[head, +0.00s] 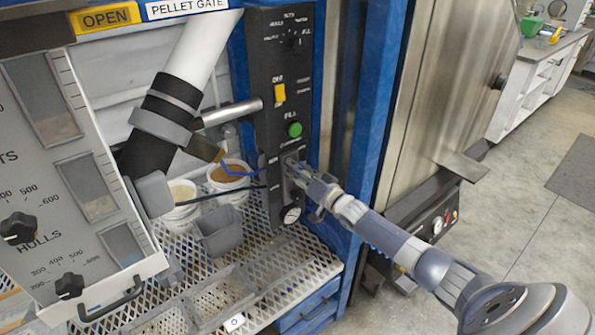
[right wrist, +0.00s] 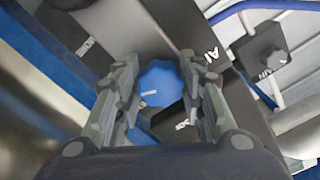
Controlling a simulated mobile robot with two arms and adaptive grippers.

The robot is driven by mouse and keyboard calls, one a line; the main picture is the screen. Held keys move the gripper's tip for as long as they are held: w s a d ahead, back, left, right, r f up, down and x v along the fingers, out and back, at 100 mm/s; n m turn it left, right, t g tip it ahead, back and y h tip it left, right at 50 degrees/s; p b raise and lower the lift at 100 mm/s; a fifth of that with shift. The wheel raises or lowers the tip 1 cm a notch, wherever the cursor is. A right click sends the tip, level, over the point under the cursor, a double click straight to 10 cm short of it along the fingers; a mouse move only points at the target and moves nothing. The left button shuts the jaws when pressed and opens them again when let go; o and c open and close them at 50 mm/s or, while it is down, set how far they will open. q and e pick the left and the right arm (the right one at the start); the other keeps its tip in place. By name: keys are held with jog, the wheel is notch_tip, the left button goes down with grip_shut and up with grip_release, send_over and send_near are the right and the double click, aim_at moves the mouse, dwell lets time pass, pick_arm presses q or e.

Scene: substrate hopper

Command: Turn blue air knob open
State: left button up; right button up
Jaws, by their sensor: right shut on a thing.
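The blue air knob (right wrist: 160,85) is a lobed knob with a white mark, on the black control panel (head: 270,80). In the right wrist view it sits between the fingers of my right gripper (right wrist: 163,100), which is shut on it. In the head view my right gripper (head: 304,180) reaches the lower part of the panel from the right and hides the knob. The knob's white mark points toward the left in the right wrist view. My left gripper is not in view.
A blue frame post (head: 378,110) stands just right. Buckets (head: 228,183) stand on the mesh shelf to the left.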

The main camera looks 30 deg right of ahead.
jog(key=n, duration=0.7)
jog(key=n+b, duration=0.1)
jog(key=n, duration=0.5)
jog(key=shift+d+n, duration=0.1)
jog(key=shift+n, duration=0.3)
dwell(0.3)
jog(key=o, duration=1.1)
jog(key=s, duration=0.8)
jog(key=s+d, duration=0.1)
jog(key=s, duration=0.3)
